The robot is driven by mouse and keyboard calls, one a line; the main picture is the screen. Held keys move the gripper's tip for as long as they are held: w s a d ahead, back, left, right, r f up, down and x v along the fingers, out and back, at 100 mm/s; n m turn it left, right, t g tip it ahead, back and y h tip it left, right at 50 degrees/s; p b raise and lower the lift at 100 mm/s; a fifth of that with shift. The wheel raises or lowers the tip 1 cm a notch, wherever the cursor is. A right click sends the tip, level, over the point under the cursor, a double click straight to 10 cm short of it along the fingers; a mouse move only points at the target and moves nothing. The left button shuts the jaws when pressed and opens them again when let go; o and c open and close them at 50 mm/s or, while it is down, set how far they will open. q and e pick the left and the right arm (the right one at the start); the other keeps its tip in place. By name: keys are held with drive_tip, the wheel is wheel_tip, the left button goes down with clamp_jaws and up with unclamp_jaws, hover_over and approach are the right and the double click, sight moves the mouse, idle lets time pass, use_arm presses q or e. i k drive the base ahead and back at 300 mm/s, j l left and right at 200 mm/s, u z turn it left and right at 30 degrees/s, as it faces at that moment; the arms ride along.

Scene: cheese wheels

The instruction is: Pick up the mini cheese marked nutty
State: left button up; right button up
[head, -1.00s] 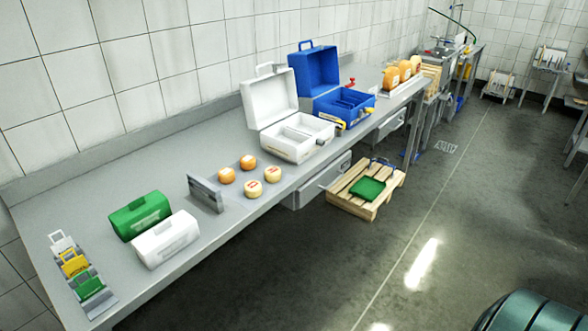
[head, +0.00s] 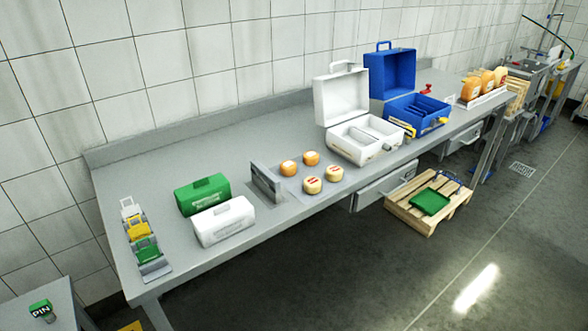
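Several mini cheeses sit in a group on the grey metal table (head: 150,185), right of a small upright metal plate (head: 265,183). Two are orange: one at the left (head: 289,168) and one at the back (head: 311,158). Two are pale yellow with reddish markings on top: one in front (head: 312,185) and one at the right (head: 334,173). The markings are too small to read, so I cannot tell which one says nutty. Neither of my grippers shows in the head view.
An open white case (head: 360,138) and an open blue case (head: 415,112) stand right of the cheeses. A green box (head: 202,194) and a white box (head: 224,221) stand left. Colored tags (head: 141,230) sit at the left end. A wooden pallet (head: 405,212) lies on the floor.

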sight(288, 168)
drive_tip(key=i+l+z, duration=0.45)
drive_tip(key=i+l, duration=0.5)
drive_tip(key=l, duration=0.1)
